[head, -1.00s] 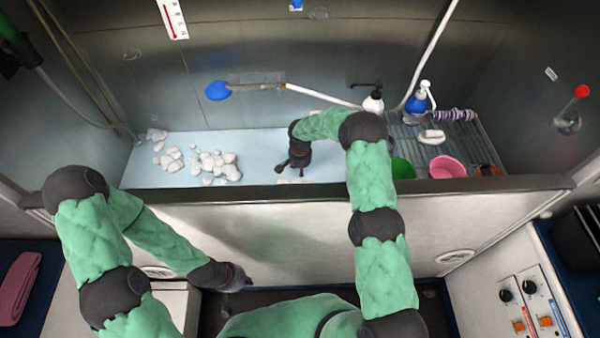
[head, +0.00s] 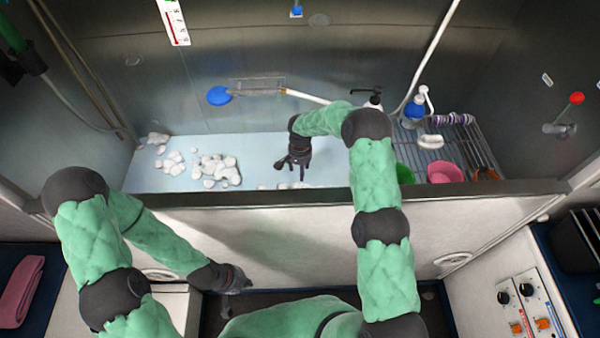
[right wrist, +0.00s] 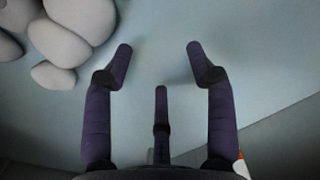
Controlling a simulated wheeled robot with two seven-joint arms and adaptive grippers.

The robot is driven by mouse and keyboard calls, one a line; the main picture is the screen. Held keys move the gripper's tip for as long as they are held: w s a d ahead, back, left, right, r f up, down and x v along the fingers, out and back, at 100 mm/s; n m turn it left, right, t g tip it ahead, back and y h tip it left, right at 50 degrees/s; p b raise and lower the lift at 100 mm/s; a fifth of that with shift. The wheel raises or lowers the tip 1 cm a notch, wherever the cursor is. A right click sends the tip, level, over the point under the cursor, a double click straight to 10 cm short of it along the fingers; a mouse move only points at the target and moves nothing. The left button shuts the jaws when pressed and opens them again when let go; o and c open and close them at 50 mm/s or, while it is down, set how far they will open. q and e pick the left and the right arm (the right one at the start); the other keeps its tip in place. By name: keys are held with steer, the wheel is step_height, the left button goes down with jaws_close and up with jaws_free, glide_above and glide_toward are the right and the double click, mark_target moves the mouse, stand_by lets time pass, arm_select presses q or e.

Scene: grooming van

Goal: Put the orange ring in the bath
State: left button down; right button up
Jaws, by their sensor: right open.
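The bath (head: 255,148) has a pale blue floor behind a dark front rim. My right gripper (head: 292,170) reaches down into it over a bare patch, open and with nothing between its fingers. In the right wrist view the right gripper (right wrist: 158,62) has its fingers spread above the bath floor (right wrist: 155,25). No orange ring shows clearly. A small orange-brown thing (head: 486,174) lies at the rack's right front, too partly hidden to identify. A small orange and white bit (right wrist: 241,167) peeks in beside the right gripper. My left gripper (head: 232,284) hangs outside, in front of the bath.
White rounded lumps (head: 215,170) lie in the bath's left half. A wire rack (head: 462,140) at the right carries a green bowl (head: 404,174), a pink bowl (head: 444,172) and a blue bottle (head: 414,108). The bath's front rim (head: 240,200) lies below my right forearm.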

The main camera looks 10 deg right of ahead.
step_height(320, 180, up, 8)
steer(key=p, duration=0.2)
steer(key=shift+f, duration=0.2)
stand_by(0.3)
